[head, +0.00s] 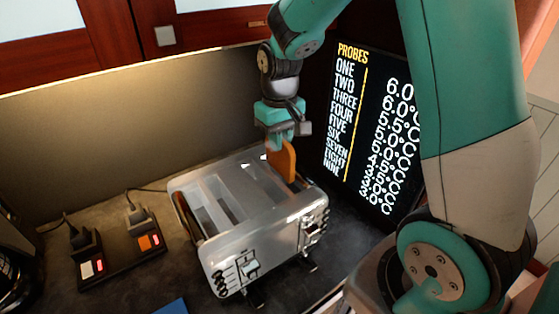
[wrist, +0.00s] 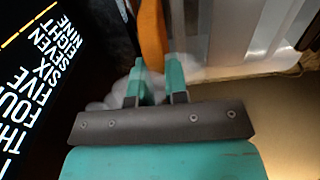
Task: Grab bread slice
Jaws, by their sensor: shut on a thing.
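An orange-brown bread slice (head: 283,162) stands upright at the right end of the silver toaster (head: 250,240). Its lower part is hidden by the toaster, so I cannot tell how deep it sits in a slot. My gripper (head: 280,141) points down and is shut on the top of the slice. In the wrist view, the slice (wrist: 153,35) shows between the two teal fingers (wrist: 155,80), with the toaster's pale metal (wrist: 220,25) beside it.
A black display (head: 372,130) with white text stands close behind and right of my gripper. A power strip (head: 120,250) with plugs lies left of the toaster. A dark back panel (head: 120,125) closes off the rear. Some counter is clear between strip and toaster.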

